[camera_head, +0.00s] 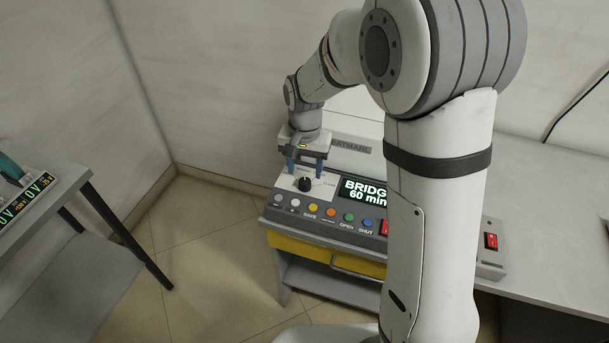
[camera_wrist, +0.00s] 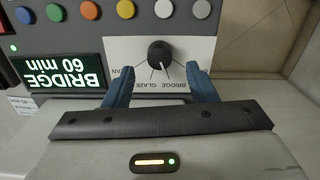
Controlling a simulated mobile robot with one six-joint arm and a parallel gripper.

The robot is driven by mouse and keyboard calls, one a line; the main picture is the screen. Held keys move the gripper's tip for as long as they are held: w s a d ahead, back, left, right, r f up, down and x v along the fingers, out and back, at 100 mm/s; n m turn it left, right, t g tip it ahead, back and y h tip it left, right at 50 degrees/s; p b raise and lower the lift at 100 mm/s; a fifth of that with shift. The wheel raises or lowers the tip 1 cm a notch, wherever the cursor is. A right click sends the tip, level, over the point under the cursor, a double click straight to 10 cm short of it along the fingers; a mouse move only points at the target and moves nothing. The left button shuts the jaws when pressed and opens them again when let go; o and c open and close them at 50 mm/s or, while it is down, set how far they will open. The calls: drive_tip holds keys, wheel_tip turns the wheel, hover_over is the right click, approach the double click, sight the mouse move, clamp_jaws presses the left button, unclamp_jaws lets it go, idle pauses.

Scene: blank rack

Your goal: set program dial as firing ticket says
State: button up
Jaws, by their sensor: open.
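The program dial (camera_wrist: 160,53) is a black round knob on a white label plate with radiating lines; the words BRIDGE and GLAZE can be read there. It also shows in the head view (camera_head: 305,184). The display (camera_wrist: 62,73) is lit and reads BRIDGE, 60 min; it shows in the head view too (camera_head: 363,192). My gripper (camera_head: 305,168) points down at the panel with its blue fingers apart. In the wrist view its fingertips (camera_wrist: 160,72) flank the dial with gaps on both sides. The dial's exact pointer position is unclear.
A row of coloured buttons (camera_head: 330,213) lies in front of the dial and display. A red switch (camera_head: 491,241) sits on a grey unit at right. My arm hides part of the panel.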

sight(305, 180)
drive_tip(key=shift+r, duration=1.75)
drive_tip(key=s+d+r+n+t, duration=0.1)
drive_tip(key=s+d+r, duration=0.2)
drive_tip(key=s+d, duration=0.4)
drive_tip(key=s+d+r+n+t, duration=0.1)
drive_tip(key=s+d+r+n, duration=0.1)
drive_tip(key=s+d+r, duration=0.2)
drive_tip(key=s+d, duration=0.3)
drive_tip(key=s, duration=0.5)
drive_tip(key=shift+s+t, duration=0.3)
drive_tip(key=shift+s, duration=0.1)
